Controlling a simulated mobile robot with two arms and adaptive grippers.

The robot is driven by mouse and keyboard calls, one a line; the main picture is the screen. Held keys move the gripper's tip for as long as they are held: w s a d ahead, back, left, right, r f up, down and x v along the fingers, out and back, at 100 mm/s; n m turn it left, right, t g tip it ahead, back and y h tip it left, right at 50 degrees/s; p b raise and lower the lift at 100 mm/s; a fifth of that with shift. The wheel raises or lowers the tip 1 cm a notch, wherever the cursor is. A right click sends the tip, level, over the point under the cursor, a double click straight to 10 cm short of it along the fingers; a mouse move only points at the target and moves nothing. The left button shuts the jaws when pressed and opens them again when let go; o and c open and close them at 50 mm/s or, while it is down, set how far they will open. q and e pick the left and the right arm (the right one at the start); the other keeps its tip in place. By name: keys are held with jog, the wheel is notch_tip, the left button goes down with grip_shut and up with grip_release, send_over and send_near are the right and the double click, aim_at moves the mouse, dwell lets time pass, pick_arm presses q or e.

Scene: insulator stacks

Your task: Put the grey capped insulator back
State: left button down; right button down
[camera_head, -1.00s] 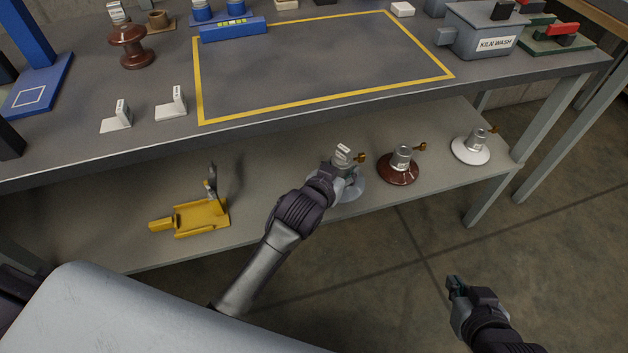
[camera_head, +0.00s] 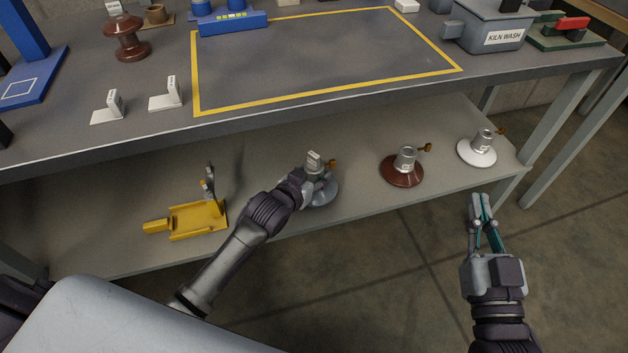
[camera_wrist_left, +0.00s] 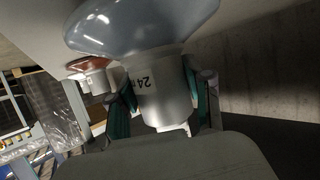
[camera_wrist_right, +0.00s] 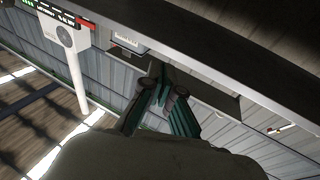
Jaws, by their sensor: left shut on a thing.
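The grey capped insulator (camera_head: 325,191) has a blue-grey disc and a metal cap with a brass-coloured pin. It is at the lower shelf, left of the brown one. My left gripper (camera_head: 312,178) is shut on its cap. The left wrist view shows the cap (camera_wrist_left: 163,95), marked "24", between the fingers, with the disc above it in the picture. I cannot tell whether the disc touches the shelf. My right gripper (camera_head: 481,200) is empty, its fingertips together, in front of the shelf's right end.
On the lower shelf (camera_head: 262,185) stand a brown capped insulator (camera_head: 401,172), a white one (camera_head: 475,153) and a yellow tray-like fixture (camera_head: 190,222). The tabletop above has a clear yellow-outlined area (camera_head: 330,60), two white brackets and a KILN WASH box (camera_head: 487,30).

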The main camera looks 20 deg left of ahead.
pick_arm(q)
jog(key=shift+f, duration=0.65)
pick_arm(e)
jog(key=shift+s+a+r+t+y, duration=0.1)
jog(key=shift+s+r+t+y, duration=0.15)
jog(key=shift+r+t, duration=0.5)
jog(key=shift+s+a+r+t+y, duration=0.1)
jog(key=shift+s+r+t+y, duration=0.2)
jog(key=shift+r, duration=0.75)
pick_arm(q)
jog(key=shift+f+b, duration=0.15)
jog(key=shift+b, duration=0.15)
jog(key=shift+c, duration=2.4)
grip_release()
jog(key=shift+f, duration=0.15)
pick_arm(e)
jog(key=shift+d, duration=0.1)
